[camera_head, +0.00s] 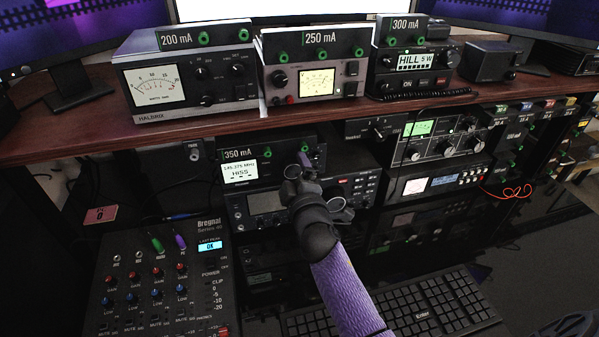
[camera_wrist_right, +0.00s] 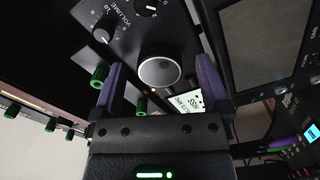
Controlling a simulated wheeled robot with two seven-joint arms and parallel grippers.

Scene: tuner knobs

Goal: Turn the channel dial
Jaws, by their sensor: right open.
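The radio unit with the lit "HISS" screen (camera_head: 240,171) sits on the shelf below the desk top, under a "350 mA" label. In the right wrist view its screen (camera_wrist_right: 188,104) appears upside down. My right gripper (camera_head: 305,165) is in front of this radio and hides the knob in the head view. In the wrist view its purple fingers are open, one on each side of the knob; contact cannot be told. My left gripper is not in view.
A smaller knob marked "VOLUME" (camera_wrist_right: 105,34) and another small knob (camera_wrist_right: 150,6) are close by on the panel. Green posts (camera_wrist_right: 98,77) stand near the fingers. The desk edge (camera_head: 110,148) overhangs above. A mixer (camera_head: 160,285) and keyboard (camera_head: 430,310) lie below.

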